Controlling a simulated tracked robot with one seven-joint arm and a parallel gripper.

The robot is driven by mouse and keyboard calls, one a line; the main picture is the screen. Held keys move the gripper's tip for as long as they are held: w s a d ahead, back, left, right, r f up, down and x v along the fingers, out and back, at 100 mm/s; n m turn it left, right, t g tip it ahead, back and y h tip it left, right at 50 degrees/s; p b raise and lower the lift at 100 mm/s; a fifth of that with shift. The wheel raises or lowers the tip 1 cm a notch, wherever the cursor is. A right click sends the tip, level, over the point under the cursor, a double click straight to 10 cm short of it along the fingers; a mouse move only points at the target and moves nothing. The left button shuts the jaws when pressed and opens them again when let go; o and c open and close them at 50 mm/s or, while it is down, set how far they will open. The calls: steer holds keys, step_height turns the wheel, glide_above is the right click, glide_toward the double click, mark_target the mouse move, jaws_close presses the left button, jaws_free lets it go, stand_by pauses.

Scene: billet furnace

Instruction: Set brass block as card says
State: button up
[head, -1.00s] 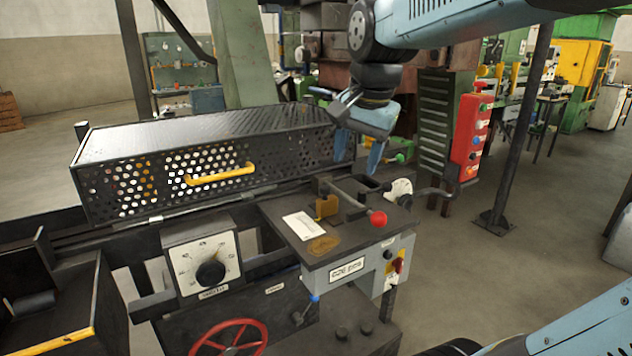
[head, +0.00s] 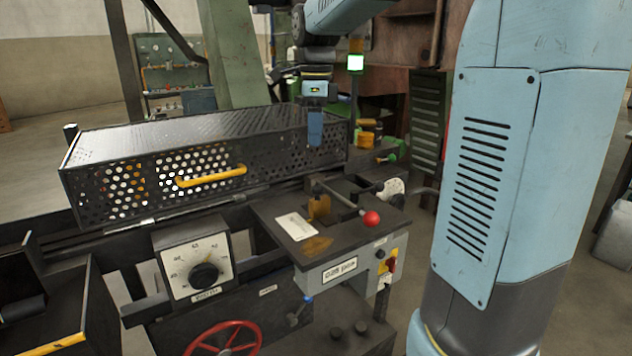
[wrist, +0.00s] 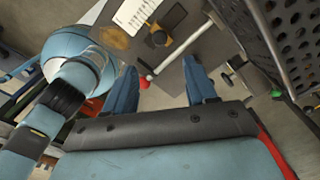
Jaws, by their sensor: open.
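The brass block (head: 318,208) stands on the small dark machine table (head: 275,207), beside the lever with the red knob. A white card (head: 297,226) lies flat left of the block; its writing is too small to read. In the wrist view the card (wrist: 135,14) and the brass-coloured block (wrist: 157,36) show near the top. My gripper (head: 315,132) hangs above and behind the block, fingers pointing down, near the right end of the perforated guard. The wrist view shows my gripper (wrist: 161,66) with its fingers apart and nothing between them.
The perforated guard (head: 210,130) with a yellow handle stands left of the gripper. The red-knobbed lever (head: 371,219) sticks up beside the block. A brown patch (head: 317,246) marks the table front. A dial (head: 201,268) and red handwheel (head: 226,340) are below.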

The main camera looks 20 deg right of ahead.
mark_target(316, 187)
step_height(316, 187, down, 13)
steer(key=shift+r, duration=0.1)
stand_by(0.4)
steer(key=shift+c, duration=0.5)
jaws_close()
